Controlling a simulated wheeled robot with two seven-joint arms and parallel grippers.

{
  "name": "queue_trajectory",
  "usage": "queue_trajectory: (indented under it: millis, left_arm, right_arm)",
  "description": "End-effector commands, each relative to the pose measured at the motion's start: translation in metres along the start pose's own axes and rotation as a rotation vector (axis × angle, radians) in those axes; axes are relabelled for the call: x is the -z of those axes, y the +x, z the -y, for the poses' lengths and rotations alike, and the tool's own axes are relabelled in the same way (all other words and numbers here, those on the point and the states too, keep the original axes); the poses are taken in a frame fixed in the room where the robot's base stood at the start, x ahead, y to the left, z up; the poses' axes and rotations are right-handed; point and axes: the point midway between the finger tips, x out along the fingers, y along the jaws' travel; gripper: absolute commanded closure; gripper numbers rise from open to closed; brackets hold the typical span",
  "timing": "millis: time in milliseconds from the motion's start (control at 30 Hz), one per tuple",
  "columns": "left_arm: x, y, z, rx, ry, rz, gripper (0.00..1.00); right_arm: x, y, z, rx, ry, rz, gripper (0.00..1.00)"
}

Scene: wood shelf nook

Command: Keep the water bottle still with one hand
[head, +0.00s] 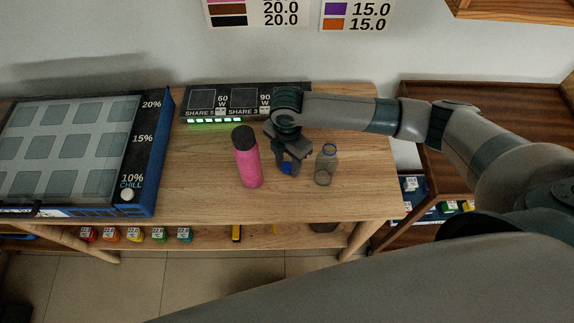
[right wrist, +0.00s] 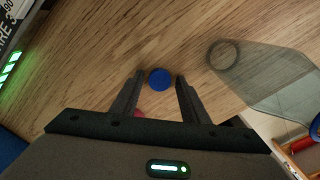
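A clear bottle (head: 325,168) with a blue ring at its open-looking neck stands upright on the wooden table; it also shows at the right of the right wrist view (right wrist: 262,78). A pink bottle (head: 248,166) with a black cap stands upright to its left. My right gripper (head: 291,163) points down between the two bottles, apart from the clear one. A round blue cap (right wrist: 160,79) lies between or just beyond its fingertips (right wrist: 160,78), with small gaps on both sides, so the fingers are open. The cap's blue also shows in the head view (head: 287,168). My left gripper is out of view.
A dark panel with green lights (head: 215,120) stands behind the bottles. A large tray-like unit marked CHILL (head: 147,150) fills the table's left. Several small coloured items sit on the lower shelf. Bare table (head: 200,185) lies in front and left of the pink bottle.

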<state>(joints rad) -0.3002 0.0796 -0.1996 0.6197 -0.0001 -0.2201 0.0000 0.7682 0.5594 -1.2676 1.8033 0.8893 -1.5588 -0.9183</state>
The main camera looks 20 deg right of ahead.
Motion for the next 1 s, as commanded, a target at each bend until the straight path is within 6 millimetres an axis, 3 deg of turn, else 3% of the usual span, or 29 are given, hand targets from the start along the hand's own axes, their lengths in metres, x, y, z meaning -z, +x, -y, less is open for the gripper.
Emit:
queue_trajectory:
  millis: [33,133,667,1000]
  left_arm:
    - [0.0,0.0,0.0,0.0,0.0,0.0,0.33]
    - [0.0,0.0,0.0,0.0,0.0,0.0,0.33]
    - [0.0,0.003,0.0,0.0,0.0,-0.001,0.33]
    - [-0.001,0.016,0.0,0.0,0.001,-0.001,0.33]
  right_arm:
    - [0.0,0.0,0.0,0.0,0.0,0.0,0.72]
    - [0.0,0.0,0.0,0.0,0.0,0.0,0.94]
    - [0.0,-0.008,-0.001,-0.001,0.001,0.0,0.94]
    - [0.0,-0.056,-0.002,-0.004,-0.001,0.001,0.94]
